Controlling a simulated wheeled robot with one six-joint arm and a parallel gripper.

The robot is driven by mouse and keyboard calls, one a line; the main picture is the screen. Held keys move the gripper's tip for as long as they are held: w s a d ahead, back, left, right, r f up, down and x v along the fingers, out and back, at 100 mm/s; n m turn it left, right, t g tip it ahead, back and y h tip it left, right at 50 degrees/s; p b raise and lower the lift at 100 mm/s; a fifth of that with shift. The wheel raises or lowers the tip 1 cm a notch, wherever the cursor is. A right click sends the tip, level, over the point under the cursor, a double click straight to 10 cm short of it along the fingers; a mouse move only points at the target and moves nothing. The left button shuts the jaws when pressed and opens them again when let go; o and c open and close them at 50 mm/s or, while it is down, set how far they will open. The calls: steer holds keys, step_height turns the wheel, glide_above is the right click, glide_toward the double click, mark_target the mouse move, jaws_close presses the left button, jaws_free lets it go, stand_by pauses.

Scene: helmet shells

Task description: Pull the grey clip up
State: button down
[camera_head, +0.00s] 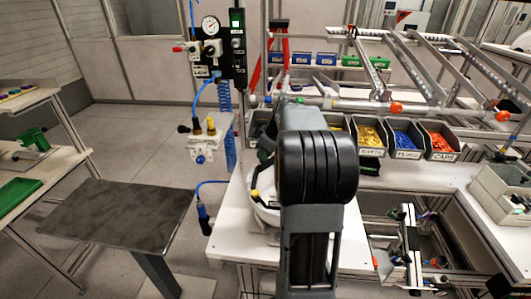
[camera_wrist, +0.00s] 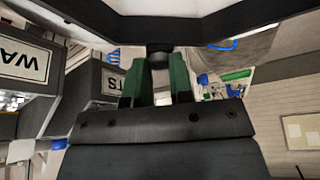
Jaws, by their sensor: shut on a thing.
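In the wrist view my gripper (camera_wrist: 160,82) shows two green fingers, close together, with the grey clip (camera_wrist: 159,56) between their tips. The clip is a small dark grey piece, mostly hidden by the fingers. A wide dark edge runs just beyond it. In the head view my arm hides the gripper and clip. A white helmet shell (camera_head: 262,212) shows partly behind my arm on the white bench (camera_head: 228,235); a small yellow part is at its left side.
Bins of yellow, blue (camera_head: 404,138) and orange parts (camera_head: 440,142) stand behind and right of my arm. A post with a gauge (camera_head: 210,25) and blue hoses stands behind left. A dark table (camera_head: 120,215) is at left, with open floor behind it.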

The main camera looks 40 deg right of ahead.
steer(key=shift+r, duration=0.65)
steer(key=c, duration=1)
jaws_free()
steer(key=b+v, duration=0.1)
steer(key=v, duration=1.2)
steer(key=shift+s+r, duration=0.25)
steer(key=shift+r, duration=0.05)
steer(key=s+a+f+m+h, duration=0.1)
steer(key=s+a+f, duration=0.1)
steer(key=a, duration=0.6)
steer(key=s+a+f+m, duration=0.1)
steer(key=a+f+m, duration=0.15)
steer(key=a, duration=0.45)
steer(key=s+a+f+m, duration=0.1)
steer(key=s+a+f, duration=0.8)
steer(key=a+f, duration=0.1)
steer(key=shift+s+f+t+h, duration=0.2)
steer(key=shift+f+t+h, duration=0.1)
steer(key=shift+f+h, duration=0.1)
